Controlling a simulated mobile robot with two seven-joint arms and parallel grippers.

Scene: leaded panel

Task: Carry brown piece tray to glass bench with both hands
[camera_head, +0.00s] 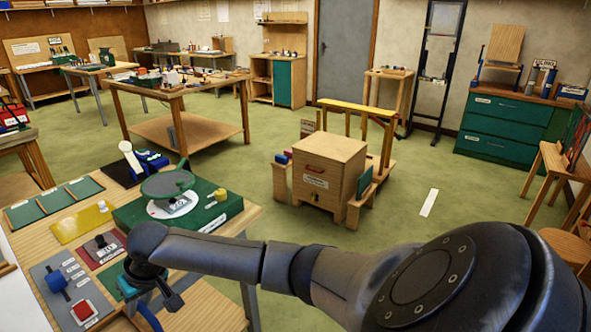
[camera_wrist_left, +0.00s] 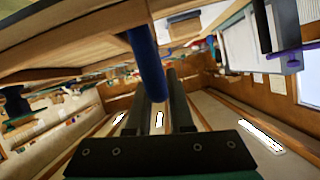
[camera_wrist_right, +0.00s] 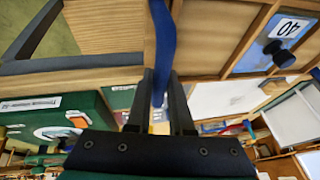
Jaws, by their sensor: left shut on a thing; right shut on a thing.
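My right gripper (camera_head: 155,292) reaches down over the front-left wooden table, at its near edge. In the right wrist view its fingers (camera_wrist_right: 161,88) are shut on a blue bar or handle (camera_wrist_right: 163,38). In the left wrist view my left gripper (camera_wrist_left: 157,95) is shut on a similar blue bar (camera_wrist_left: 147,60), beneath a wooden surface. Both bars look like handles of the brown piece tray, but its body cannot be made out clearly. My left gripper is not in the head view. I cannot tell which table is the glass bench.
A wooden cabinet (camera_head: 330,165) stands mid-floor, with another wooden table (camera_head: 181,92) behind left. A green drawer chest (camera_head: 500,126) is far right. Green floor (camera_head: 385,225) lies open between.

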